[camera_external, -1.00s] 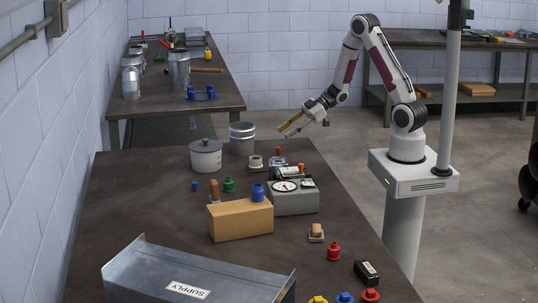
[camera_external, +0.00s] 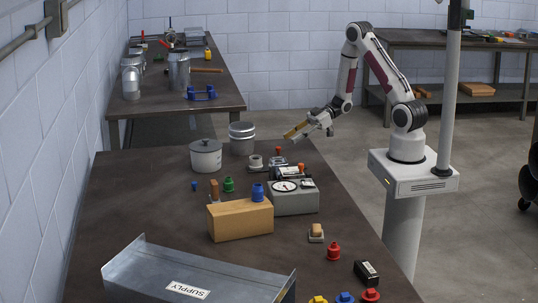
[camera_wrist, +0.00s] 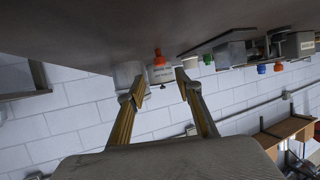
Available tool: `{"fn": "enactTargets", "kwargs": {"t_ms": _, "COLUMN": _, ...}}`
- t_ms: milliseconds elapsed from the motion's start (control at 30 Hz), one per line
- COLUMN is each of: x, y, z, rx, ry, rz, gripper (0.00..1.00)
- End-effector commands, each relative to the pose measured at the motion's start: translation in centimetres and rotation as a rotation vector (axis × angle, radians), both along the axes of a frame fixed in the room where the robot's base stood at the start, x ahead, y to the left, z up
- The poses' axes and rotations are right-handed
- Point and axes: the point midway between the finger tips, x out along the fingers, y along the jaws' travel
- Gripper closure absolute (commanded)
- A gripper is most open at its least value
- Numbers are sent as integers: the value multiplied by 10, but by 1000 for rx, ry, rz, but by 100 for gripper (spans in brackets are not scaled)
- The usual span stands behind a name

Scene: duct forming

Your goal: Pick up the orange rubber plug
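A small orange plug (camera_external: 278,150) stands near the far right edge of the near table, by a grey fixture. Another small orange piece (camera_external: 301,168) sits close by near the gauge box; I cannot tell for sure which is the rubber plug. In the wrist view, which is upside down, an orange plug (camera_wrist: 158,54) shows beyond and between my fingertips, in front of a white labelled pot (camera_wrist: 160,74). My gripper (camera_external: 290,136) hangs above the table's far right corner, apart from the plugs. In the wrist view my gripper (camera_wrist: 158,90) has its yellow fingers spread with nothing between them.
A grey gauge box (camera_external: 294,202) and a cardboard-coloured block (camera_external: 240,221) stand nearer the camera. A lidded pot (camera_external: 206,157) and a metal can (camera_external: 242,138) stand to the left. A metal supply tray (camera_external: 225,285) lies in front.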

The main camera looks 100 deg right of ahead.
Motion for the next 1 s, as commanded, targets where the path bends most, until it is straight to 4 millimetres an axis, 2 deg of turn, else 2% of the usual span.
{"fn": "enactTargets", "kwargs": {"t_ms": 233, "x": 14, "y": 6, "z": -7, "rx": 0, "ry": 1, "rz": 1, "gripper": 65}}
{"fn": "enactTargets", "kwargs": {"t_ms": 767, "x": 19, "y": 8, "z": -10, "rx": 1, "ry": 1, "rz": 1, "gripper": 65}}
{"fn": "enactTargets", "kwargs": {"t_ms": 1000, "x": 37, "y": 17, "z": -20, "rx": 2, "ry": 2, "rz": 2, "gripper": 65}}
